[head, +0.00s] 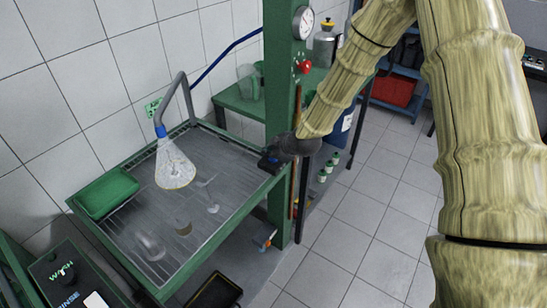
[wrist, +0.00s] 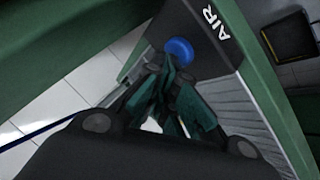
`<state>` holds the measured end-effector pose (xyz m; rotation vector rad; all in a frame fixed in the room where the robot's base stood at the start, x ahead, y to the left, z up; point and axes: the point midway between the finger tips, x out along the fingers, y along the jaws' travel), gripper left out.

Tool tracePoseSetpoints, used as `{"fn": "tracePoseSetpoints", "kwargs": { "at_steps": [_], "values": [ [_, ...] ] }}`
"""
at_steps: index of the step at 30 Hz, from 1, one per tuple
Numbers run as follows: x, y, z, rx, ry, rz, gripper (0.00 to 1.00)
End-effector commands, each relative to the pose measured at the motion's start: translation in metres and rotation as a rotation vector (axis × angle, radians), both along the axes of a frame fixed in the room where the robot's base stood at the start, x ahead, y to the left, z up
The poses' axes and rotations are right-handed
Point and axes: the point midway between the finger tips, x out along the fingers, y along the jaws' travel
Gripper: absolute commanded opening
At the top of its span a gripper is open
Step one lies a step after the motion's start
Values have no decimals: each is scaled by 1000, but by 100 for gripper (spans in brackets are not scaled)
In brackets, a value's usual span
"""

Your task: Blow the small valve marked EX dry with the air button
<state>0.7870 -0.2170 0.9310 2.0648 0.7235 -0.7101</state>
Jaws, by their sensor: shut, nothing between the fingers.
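My gripper (wrist: 174,68) is shut and empty, its fingertips at the blue button (wrist: 179,50) beside the word AIR in the wrist view. They appear to touch it. In the head view my gripper (head: 274,160) is at the right edge of the wash tray, mostly hidden by my wrist. A blue-tipped nozzle (head: 160,131) hangs over the tray, with a pale cone of air (head: 174,167) below it. Small valve-like parts (head: 212,207) lie right of the cone. No EX mark is readable, and I cannot tell which part is under the jet.
The slatted tray (head: 115,222) also holds a brownish round part (head: 183,228), a pale metal part (head: 152,246) and a green bin (head: 106,192). A green post (head: 281,80) with a gauge (head: 303,22) stands beside my arm. A WASH/RINSE panel (head: 66,272) is at lower left. Floor at right is clear.

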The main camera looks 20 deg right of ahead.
Motion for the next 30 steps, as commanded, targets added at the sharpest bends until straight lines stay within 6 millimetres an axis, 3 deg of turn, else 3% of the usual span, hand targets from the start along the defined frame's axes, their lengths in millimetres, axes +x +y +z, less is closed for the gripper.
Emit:
{"fn": "tracePoseSetpoints", "kwargs": {
  "at_steps": [14, 30],
  "values": [
    [0, 0, -1, 0, 1, 0, 0],
    [0, 0, 18, 0, 2, -1, 0]
  ]
}}
